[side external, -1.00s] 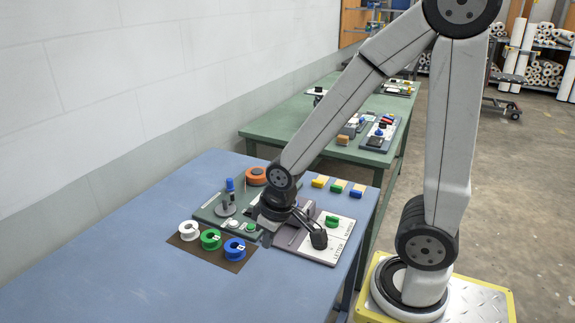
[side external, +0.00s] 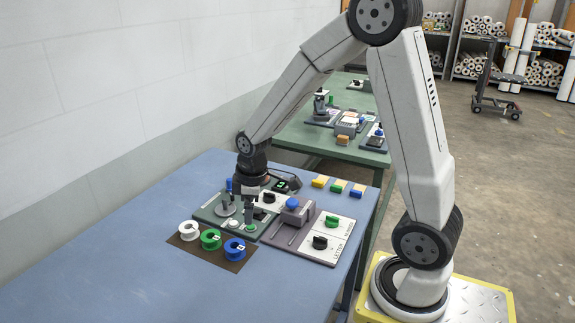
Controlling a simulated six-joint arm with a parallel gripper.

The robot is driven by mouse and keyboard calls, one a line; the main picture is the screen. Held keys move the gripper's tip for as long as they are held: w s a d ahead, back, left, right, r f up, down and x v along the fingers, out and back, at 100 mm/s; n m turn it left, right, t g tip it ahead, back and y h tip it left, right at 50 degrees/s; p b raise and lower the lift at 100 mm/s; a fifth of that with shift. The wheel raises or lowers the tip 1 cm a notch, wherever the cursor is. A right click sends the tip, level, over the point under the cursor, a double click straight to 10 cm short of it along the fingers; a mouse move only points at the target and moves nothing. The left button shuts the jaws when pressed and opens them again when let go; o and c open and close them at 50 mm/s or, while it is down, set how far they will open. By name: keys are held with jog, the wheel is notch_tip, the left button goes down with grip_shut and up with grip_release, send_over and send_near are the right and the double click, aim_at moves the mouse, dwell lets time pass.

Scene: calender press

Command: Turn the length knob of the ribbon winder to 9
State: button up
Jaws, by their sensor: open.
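The ribbon winder appears to be the dark green base (side external: 206,213) with an upright spindle (side external: 226,208). A black knob (side external: 269,198) on a white plate of this base looks like its length knob; its scale is too small to read. My gripper (side external: 250,216) points down over the green base, just left of the black knob and apart from it. It is open and holds nothing visible. A small lit green display (side external: 281,186) shows behind the knob; its figure is not legible. My arm hides part of the winder.
A mauve-grey device (side external: 284,234) stands to the right, with a blue knob (side external: 292,203), a green knob (side external: 332,221) and a black knob (side external: 320,242). White, green (side external: 211,239) and blue spools lie on a brown mat (side external: 235,265). The front left of the blue table is clear.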

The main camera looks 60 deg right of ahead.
jog(key=w+d+f+n+g, duration=0.1)
jog(key=w+d+n, duration=0.2)
jog(key=d, duration=0.2)
jog(key=w+d+f+n, duration=0.1)
jog(key=w+d+n, duration=0.2)
jog(key=d, duration=0.3)
jog(key=n, duration=0.5)
send_near(269, 197)
jog(key=shift+w+a+f+g, duration=0.25)
jog(key=shift+w+g, duration=0.15)
jog(key=shift+w, duration=0.1)
jog(key=shift+d+f+n, duration=0.2)
jog(key=shift+d+n, duration=0.3)
jog(key=shift+d, duration=0.15)
jog(key=shift+f, duration=3.9)
grip_shut()
